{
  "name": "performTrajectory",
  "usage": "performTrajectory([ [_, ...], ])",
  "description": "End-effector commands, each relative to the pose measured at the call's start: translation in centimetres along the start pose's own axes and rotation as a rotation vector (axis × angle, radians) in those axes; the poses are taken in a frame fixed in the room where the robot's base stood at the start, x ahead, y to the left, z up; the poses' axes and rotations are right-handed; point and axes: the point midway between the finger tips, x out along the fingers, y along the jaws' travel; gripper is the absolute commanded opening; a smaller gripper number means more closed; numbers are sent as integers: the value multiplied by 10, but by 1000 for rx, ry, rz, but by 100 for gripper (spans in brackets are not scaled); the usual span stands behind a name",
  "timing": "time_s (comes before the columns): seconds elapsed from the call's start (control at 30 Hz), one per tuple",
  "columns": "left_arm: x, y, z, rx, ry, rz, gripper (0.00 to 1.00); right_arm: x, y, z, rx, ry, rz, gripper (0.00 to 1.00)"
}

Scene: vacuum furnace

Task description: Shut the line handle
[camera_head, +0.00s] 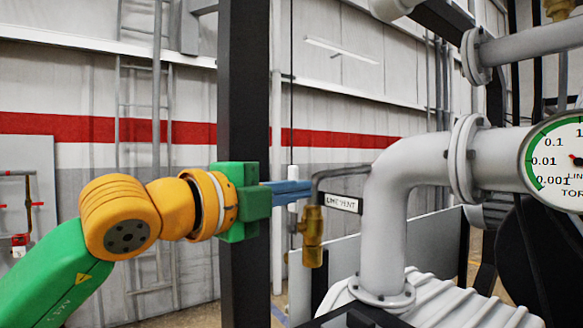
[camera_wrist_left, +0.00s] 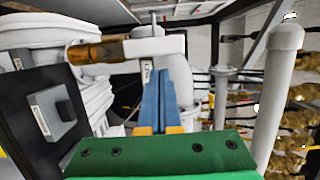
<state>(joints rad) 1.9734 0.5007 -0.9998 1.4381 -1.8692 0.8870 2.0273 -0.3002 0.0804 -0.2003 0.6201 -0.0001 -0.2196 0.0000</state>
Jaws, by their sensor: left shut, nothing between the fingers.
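A brass valve (camera_head: 312,236) hangs on a thin grey bent pipe (camera_head: 316,186), beside a white label (camera_head: 343,203) that reads LINE VENT. A slim pale upright bar (camera_head: 292,190) stands at the valve's left and may be its handle; I cannot be sure. My left gripper (camera_head: 306,190) has its blue fingers together, level, with the tips at the bar and bent pipe; contact cannot be told. In the left wrist view, the fingers (camera_wrist_left: 153,72) are together and empty, just below a pale bar (camera_wrist_left: 160,46) that joins a brass body (camera_wrist_left: 98,50). My right gripper is not visible.
A thick grey pipe (camera_head: 388,215) with flanges rises right of the valve. A round pressure gauge (camera_head: 560,165) is at the right edge. A black post (camera_head: 244,70) stands behind my left gripper. A ribbed pale housing (camera_head: 450,300) lies below the pipe.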

Motion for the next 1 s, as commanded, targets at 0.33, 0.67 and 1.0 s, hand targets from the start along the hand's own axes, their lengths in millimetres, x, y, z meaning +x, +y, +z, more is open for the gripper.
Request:
performTrajectory([
  [0.33, 2, 1, 9, 0, 0, -1, 0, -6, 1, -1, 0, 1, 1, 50],
  [0.67, 2, -1, 12, -34, 0, 7, 0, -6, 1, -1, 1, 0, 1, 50],
  [1.0, 3, -2, 15, -90, 0, 22, 0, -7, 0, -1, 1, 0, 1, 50],
])
